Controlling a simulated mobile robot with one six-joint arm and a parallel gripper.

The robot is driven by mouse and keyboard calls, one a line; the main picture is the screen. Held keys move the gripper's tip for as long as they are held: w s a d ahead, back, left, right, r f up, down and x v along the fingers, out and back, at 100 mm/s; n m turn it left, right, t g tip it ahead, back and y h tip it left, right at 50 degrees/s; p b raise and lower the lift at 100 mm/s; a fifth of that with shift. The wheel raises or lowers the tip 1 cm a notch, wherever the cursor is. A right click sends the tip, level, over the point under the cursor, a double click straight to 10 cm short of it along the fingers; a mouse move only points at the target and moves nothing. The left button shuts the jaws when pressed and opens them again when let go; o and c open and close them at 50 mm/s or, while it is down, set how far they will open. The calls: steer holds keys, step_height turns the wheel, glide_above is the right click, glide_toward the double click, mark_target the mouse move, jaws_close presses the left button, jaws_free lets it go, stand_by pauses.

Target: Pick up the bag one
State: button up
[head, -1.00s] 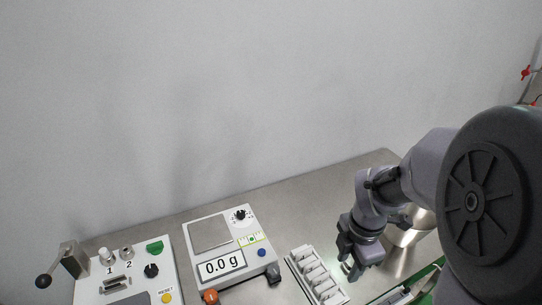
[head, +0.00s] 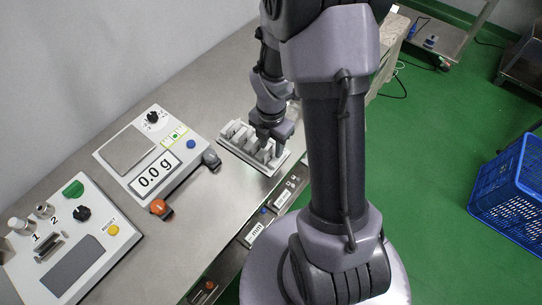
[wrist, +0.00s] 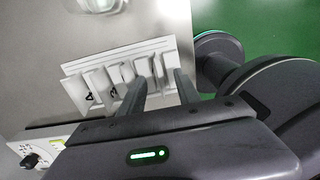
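A white rack (head: 227,126) with several upright pale pieces in a row stands on the steel table; I cannot tell which piece is bag one. In the wrist view the rack (wrist: 78,68) shows its row of tilted white pieces, with small dark marks (wrist: 88,97) at the left end. My gripper (head: 270,151) points down over the right part of the rack. In the wrist view my gripper (wrist: 160,77) has its two fingers apart, at the rack's right end. White pieces show near and between the fingertips; I see none clearly held. The fingers hide part of the row.
A scale (head: 127,149) reading 0.0 g and a control panel (head: 68,250) stand left of the rack. The table's front edge with labels (head: 254,234) runs close by. A blue crate (head: 513,193) is on the green floor at right.

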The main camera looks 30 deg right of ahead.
steer(key=shift+f, duration=0.85)
steer(key=shift+r, duration=0.15)
jaws_close()
steer(key=shift+r, duration=0.15)
